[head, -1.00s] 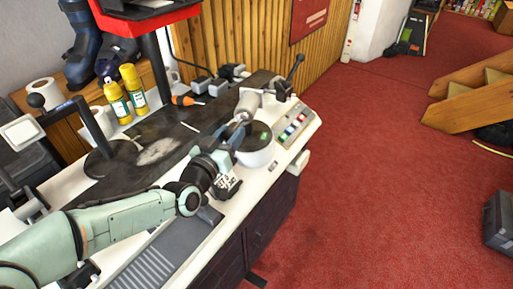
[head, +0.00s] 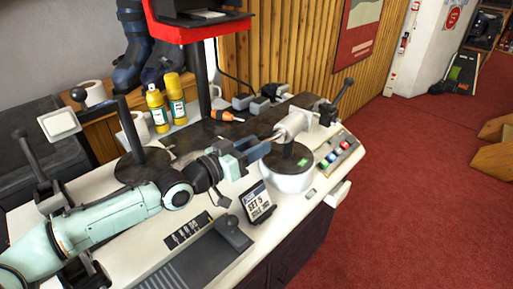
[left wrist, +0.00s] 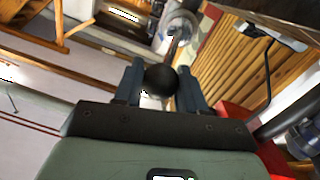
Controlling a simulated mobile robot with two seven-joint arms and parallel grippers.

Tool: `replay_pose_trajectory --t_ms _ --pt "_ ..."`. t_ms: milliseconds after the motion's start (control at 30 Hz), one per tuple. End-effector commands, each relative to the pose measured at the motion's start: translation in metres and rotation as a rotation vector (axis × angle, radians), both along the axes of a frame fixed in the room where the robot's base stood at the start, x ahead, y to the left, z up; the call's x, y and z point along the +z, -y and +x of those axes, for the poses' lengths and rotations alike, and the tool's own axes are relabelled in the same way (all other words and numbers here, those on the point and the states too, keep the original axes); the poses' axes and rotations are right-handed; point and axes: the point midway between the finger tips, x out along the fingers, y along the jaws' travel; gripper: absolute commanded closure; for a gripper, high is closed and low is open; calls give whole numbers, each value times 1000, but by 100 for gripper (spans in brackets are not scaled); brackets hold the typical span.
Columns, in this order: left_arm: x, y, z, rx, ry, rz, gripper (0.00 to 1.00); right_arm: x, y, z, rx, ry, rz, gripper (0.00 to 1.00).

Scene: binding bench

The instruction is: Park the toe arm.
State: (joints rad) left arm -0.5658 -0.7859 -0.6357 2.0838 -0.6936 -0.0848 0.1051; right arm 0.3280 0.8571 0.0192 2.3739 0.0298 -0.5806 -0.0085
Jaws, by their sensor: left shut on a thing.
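My left gripper (head: 255,150) reaches across the bench from the left, its blue-grey fingers pointing at a pale cylinder (head: 295,121) with a thin rod. In the left wrist view my left gripper (left wrist: 160,88) is shut on a black ball knob (left wrist: 161,80). The knob appears to be the end of the toe arm; the fingers hide it in the head view. A curved metal piece (left wrist: 178,22) shows beyond it. A white round pot with a black top (head: 289,178) stands just below the rod. My right gripper is not in view.
A "SET 5" card (head: 257,203) stands at the bench's front. Behind are yellow bottles (head: 156,108), an orange-handled tool (head: 222,115) and a red-framed stand (head: 205,28). A black post (head: 132,130) rises at left, and coloured buttons (head: 332,157) sit at right. Red floor lies beyond.

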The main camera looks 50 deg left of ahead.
Motion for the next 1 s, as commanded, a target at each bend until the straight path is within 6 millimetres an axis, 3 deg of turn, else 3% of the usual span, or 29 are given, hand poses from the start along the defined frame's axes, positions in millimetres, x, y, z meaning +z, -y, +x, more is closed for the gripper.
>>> replay_pose_trajectory --t_ms 167,200,233,267,667,1000 --pt "8 -1 0 3 21 4 100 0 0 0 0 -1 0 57" --pt "8 -1 0 3 21 4 50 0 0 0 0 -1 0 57" --pt "8 -1 0 2 21 4 41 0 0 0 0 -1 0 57" --pt "7 -1 0 2 20 4 37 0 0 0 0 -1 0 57" --pt "4 -1 -9 3 11 0 37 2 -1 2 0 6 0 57" --pt "6 2 -75 3 17 0 37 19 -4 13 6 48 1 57"
